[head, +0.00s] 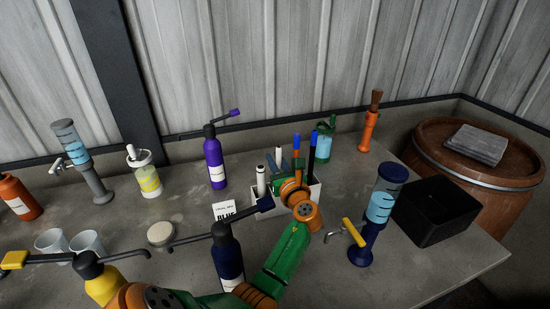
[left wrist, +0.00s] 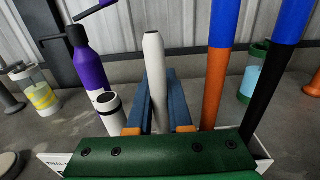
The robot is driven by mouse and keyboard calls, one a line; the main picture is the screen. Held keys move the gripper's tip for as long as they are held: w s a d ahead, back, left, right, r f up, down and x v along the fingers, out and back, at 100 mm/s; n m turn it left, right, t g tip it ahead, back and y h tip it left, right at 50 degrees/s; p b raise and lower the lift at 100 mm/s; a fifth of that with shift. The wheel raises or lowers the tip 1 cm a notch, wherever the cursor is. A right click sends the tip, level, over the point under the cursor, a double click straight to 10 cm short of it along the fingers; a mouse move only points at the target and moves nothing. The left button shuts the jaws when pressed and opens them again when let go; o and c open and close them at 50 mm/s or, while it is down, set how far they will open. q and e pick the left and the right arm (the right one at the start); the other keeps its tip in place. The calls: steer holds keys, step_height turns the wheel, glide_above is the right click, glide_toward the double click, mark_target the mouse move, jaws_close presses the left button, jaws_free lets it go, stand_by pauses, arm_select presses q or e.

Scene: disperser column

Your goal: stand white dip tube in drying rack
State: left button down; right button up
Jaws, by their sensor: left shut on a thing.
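The white dip tube (left wrist: 155,75) stands roughly upright between the blue fingers of my left gripper (left wrist: 158,100), which is shut on it. Its lower end is hidden behind the fingers and the green gripper body, so I cannot tell how deep it sits. In the head view the left gripper (head: 284,168) is over the white drying rack (head: 262,208). A shorter, wider white tube (left wrist: 110,112) stands to the left of the fingers. An orange tube with a blue top (left wrist: 215,85) and a black one with a blue top (left wrist: 272,75) stand to the right.
A purple bottle (head: 215,165) stands behind left of the rack, and a dark blue pump bottle (head: 228,255) in front. A blue dispenser column with a yellow tap (head: 376,215) and a black bin (head: 437,214) are at the right. Small cups (head: 88,243) stand at the left.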

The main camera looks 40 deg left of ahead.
arm_select(q)
steer(key=c, duration=0.8)
jaws_free()
steer(key=shift+o, duration=0.2)
steer(key=shift+r, duration=0.1)
